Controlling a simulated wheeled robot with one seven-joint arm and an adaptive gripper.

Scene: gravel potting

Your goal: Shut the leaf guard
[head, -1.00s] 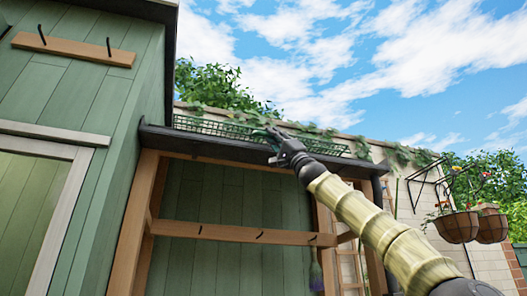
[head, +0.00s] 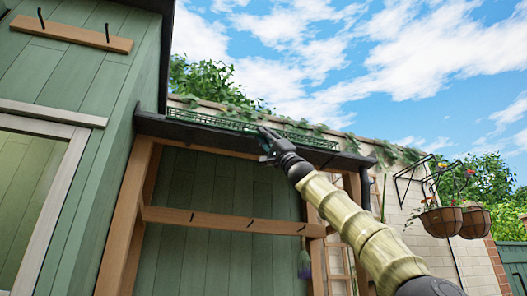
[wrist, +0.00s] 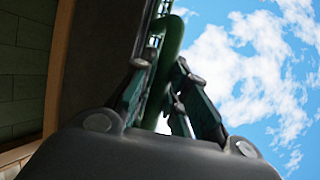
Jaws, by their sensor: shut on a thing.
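The leaf guard (head: 212,121) is a long green mesh panel along the top of the dark gutter (head: 190,130) at the lean-to's roof edge. It lies low, nearly level with the gutter's rim; whether it is fully down cannot be told. My gripper (head: 264,138) is at the guard's front edge, near its middle. In the wrist view my gripper (wrist: 172,95) is shut on a green bar of the leaf guard (wrist: 170,45), which runs up between the fingers. The fingertips hide part of the guard and gutter.
A wall with ivy (head: 385,153) stands behind the gutter. A green shed wall (head: 90,80) rises at the left. Hanging baskets (head: 443,220) are on a bracket at the right. A hook rail (head: 230,222) crosses below. Open sky is above.

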